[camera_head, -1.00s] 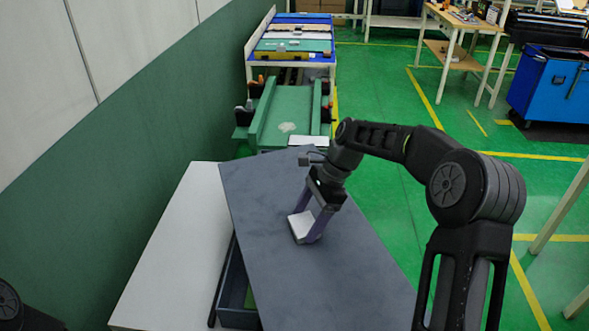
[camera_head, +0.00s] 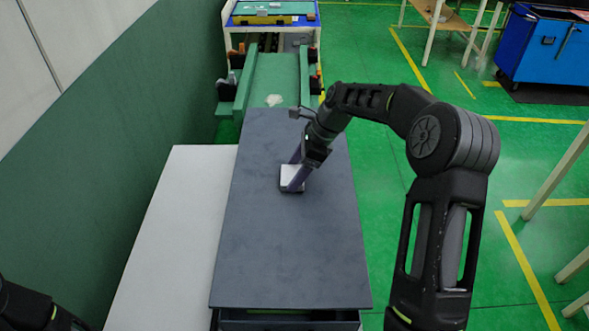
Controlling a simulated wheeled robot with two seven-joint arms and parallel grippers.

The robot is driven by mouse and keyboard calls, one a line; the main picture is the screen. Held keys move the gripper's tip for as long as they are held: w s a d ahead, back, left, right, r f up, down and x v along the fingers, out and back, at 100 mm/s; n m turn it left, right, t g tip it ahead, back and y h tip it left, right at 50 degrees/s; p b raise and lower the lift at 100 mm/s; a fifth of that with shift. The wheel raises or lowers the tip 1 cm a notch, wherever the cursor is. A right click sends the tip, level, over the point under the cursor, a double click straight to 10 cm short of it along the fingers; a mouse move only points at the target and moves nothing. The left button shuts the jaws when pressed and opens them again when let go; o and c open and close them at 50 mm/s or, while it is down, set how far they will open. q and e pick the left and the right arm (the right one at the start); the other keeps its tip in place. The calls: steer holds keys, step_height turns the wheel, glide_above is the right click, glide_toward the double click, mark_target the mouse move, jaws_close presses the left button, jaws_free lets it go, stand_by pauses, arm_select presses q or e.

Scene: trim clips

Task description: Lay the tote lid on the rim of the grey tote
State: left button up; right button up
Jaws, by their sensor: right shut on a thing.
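The tote lid (camera_head: 285,245) is a large flat dark grey panel with a pale block-shaped handle (camera_head: 291,178) on its top. My right gripper (camera_head: 296,177) is shut on this handle from above. The lid lies roughly lengthwise and covers most of what is under it. The grey tote (camera_head: 290,325) shows only as a dark strip below the lid's near edge. I cannot tell whether the lid touches the rim. My left gripper is out of view; only part of my left arm shows at the bottom left.
A white table top (camera_head: 177,235) is bare to the left of the lid, beside a green and white wall. A green conveyor-like bench (camera_head: 272,85) stands beyond the lid. Green floor is open to the right, with a blue cabinet (camera_head: 545,45) farther back.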

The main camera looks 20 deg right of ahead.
mark_target(308, 181)
step_height(308, 181, down, 7)
steer(key=b, duration=0.5)
steer(key=shift+r+b, duration=0.2)
steer(key=shift+b, duration=0.2)
steer(key=shift+f+b, duration=0.35)
steer(key=shift+f, duration=0.6)
steer(key=o, duration=1.8)
steer(key=shift+s, duration=0.1)
steer(key=shift+b+v, duration=0.4)
steer(key=shift+v, duration=3.5)
